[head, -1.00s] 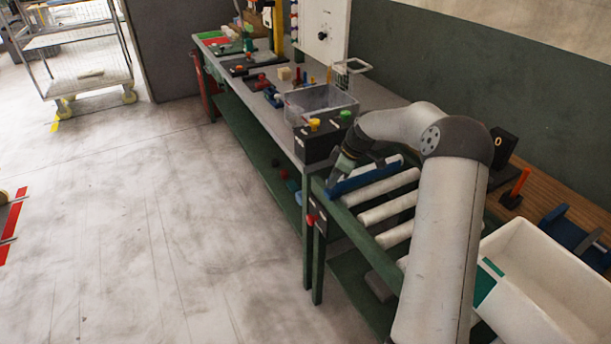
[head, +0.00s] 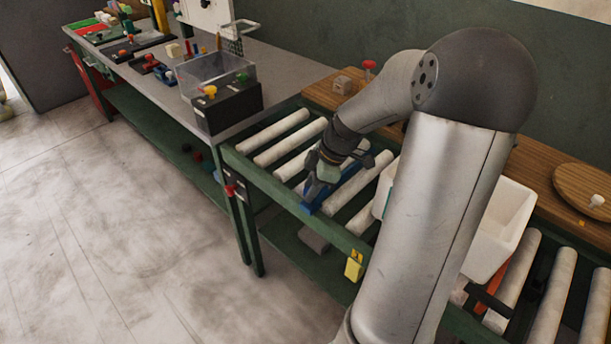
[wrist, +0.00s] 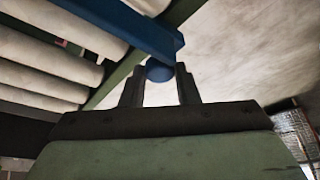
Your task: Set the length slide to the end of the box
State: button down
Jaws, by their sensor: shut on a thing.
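The length slide is a blue bar (head: 313,197) lying across the roller conveyor; its far part is partly hidden by my wrist. In the wrist view the blue bar (wrist: 125,28) crosses the top, with a round blue knob (wrist: 160,72) below it. My gripper (wrist: 160,88) has its two fingers closed around that knob. In the head view my gripper (head: 314,178) is at the slide's near end. The white box (head: 508,215) sits on the rollers to the right of the slide, largely hidden behind my arm. A stretch of rollers lies between the slide and the box.
A black button box (head: 228,108) with yellow and green buttons stands at the bench end, left of the rollers. A yellow tag (head: 354,266) hangs on the green conveyor rail. A wooden ledge (head: 320,92) runs behind the rollers. Bare rollers (head: 275,130) lie left of the slide.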

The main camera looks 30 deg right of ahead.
jog(key=shift+s+d, duration=0.1)
jog(key=shift+s, duration=0.25)
jog(key=c, duration=1.1)
grip_release()
jog(key=v, duration=1.7)
jog(key=shift+d+r, duration=0.15)
jog(key=shift+r, duration=0.05)
jog(key=shift+w, duration=0.1)
